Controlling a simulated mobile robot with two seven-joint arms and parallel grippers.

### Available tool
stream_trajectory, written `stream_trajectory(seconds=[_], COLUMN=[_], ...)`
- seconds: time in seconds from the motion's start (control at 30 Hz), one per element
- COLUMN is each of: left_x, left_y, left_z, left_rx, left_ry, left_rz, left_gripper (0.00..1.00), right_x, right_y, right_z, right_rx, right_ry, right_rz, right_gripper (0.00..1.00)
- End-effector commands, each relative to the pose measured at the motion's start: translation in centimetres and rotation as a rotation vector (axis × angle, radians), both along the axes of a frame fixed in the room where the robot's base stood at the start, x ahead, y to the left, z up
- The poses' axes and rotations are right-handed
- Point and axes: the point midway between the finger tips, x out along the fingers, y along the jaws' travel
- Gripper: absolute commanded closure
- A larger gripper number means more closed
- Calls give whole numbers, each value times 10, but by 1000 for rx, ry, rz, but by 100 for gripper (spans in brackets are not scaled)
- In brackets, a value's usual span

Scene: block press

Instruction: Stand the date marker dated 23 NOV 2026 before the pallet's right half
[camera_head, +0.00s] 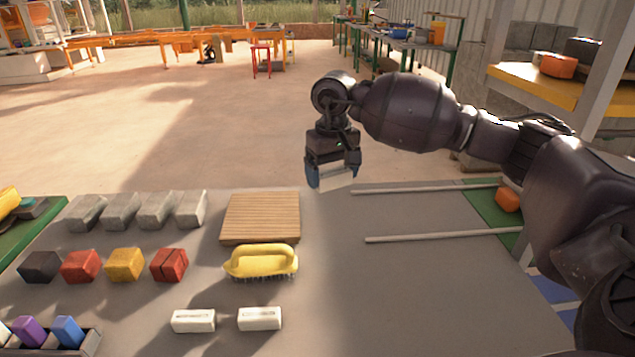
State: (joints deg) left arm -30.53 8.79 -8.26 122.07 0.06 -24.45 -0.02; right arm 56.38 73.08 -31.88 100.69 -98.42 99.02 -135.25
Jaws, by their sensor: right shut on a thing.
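My right gripper (332,172) is shut on a small off-white block (338,181), which looks like one of the date markers. It hangs above the grey table, right of the slatted wooden pallet (260,217). Any writing on the held block is too small to read. Two more white date markers lie near the front of the table, a left one (193,321) and a right one (260,319). Their dark print is not legible. The pallet is empty. My left gripper is not in view.
A yellow-handled brush (261,262) lies directly before the pallet. Grey blocks (156,211) stand left of it, with black, red and yellow blocks (125,265) before them. The table's middle right is clear.

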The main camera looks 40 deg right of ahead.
Motion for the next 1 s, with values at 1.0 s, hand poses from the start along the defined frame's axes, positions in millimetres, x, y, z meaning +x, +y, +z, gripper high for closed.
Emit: stream_trajectory(seconds=[1.0], left_x=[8], left_y=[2], left_z=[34], left_rx=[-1], left_ry=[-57], left_rz=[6], left_gripper=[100], right_x=[-98], right_y=[146], right_z=[-45], right_rx=[3], right_ry=[-8], right_rz=[75], right_gripper=[45])
